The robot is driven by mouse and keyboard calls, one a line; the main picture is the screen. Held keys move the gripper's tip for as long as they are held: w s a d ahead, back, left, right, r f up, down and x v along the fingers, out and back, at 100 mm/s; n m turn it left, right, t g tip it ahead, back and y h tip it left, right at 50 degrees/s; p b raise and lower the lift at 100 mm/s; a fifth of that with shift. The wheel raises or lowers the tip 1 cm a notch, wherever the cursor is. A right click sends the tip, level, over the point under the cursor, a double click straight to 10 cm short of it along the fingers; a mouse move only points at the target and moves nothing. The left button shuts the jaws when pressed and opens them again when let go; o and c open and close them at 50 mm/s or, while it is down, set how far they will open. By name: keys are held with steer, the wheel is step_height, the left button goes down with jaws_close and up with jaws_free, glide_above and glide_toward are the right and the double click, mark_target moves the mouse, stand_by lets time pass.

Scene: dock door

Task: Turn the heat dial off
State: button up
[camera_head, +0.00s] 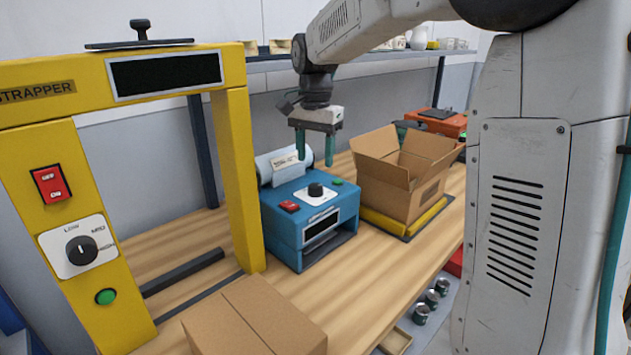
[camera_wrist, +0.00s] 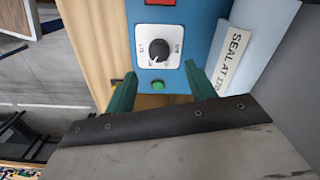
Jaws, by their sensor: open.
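A blue sealing machine (camera_head: 285,225) stands on the wooden bench. On its top is a black dial (camera_head: 316,190) on a white plate; the dial also shows in the wrist view (camera_wrist: 160,57). The plate's lettering is too small to read surely, and I cannot tell the dial's setting. My gripper (camera_head: 315,160) is open and empty, pointing down above the machine and apart from the dial. In the wrist view, its two teal fingers (camera_wrist: 160,88) spread on either side below the dial plate.
Beside the dial are a red switch (camera_head: 289,206) and a green button (camera_head: 337,182). A labelled roll (camera_head: 287,165) lies behind. An open carton (camera_head: 405,175) stands right. The yellow strapper (camera_head: 240,180), left, has another dial (camera_head: 81,250). A closed carton (camera_head: 255,320) sits in front.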

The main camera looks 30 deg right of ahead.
mark_target(316, 186)
step_height(316, 186, down, 7)
steer(key=shift+s+f, duration=0.1)
steer(key=shift+f, duration=0.05)
stand_by(0.4)
steer(key=c, duration=1)
